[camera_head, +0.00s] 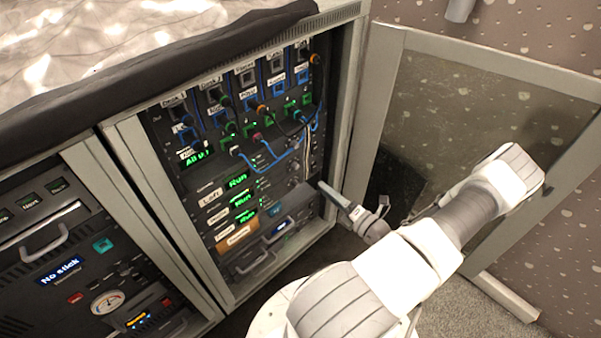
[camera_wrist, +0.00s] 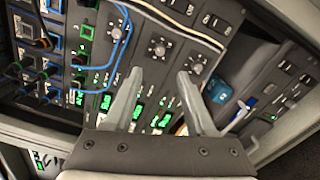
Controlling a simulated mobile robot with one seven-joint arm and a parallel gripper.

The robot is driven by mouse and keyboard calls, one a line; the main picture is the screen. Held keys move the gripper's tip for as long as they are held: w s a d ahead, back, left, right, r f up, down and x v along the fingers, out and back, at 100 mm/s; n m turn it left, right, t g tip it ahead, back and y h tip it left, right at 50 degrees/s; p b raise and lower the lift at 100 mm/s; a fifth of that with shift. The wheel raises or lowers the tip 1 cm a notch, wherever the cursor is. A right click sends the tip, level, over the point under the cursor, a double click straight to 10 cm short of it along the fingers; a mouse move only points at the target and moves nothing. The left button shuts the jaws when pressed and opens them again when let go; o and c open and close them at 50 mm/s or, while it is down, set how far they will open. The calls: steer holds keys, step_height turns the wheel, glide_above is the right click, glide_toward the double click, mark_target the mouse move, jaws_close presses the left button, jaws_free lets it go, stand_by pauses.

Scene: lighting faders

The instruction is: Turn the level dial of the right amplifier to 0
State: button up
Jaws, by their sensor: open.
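In the head view the amplifiers are stacked dark units with green readouts, one reading "Run" (camera_head: 237,181), and paper labels; one label reads "Left" (camera_head: 210,197). I cannot read a "Right" label with certainty. In the wrist view a round dial with a ring of marks (camera_wrist: 157,47) shows on the dark panel just beyond my fingertips. I cannot tell which amplifier it belongs to or its setting. My gripper (camera_wrist: 159,80) is open, its two fingers apart and nothing seen between them but the panel behind. In the head view my gripper (camera_head: 325,187) is at the rack's right edge, partly hiding the panel.
Blue cables (camera_head: 275,155) loop across the rack above the amplifiers. An open glazed door (camera_head: 470,110) stands to the right, close to my arm. A drawer with a handle (camera_head: 255,262) is below. A second rack (camera_head: 95,270) stands at the left.

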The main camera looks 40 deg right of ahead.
mark_target(297, 168)
steer(key=w+b, duration=0.1)
steer(key=w, duration=0.2)
steer(key=w+b, duration=0.1)
steer(key=w, duration=0.3)
steer(key=w+a+b, duration=0.1)
steer(key=w, duration=0.3)
steer(key=shift+w, duration=0.2)
jaws_close()
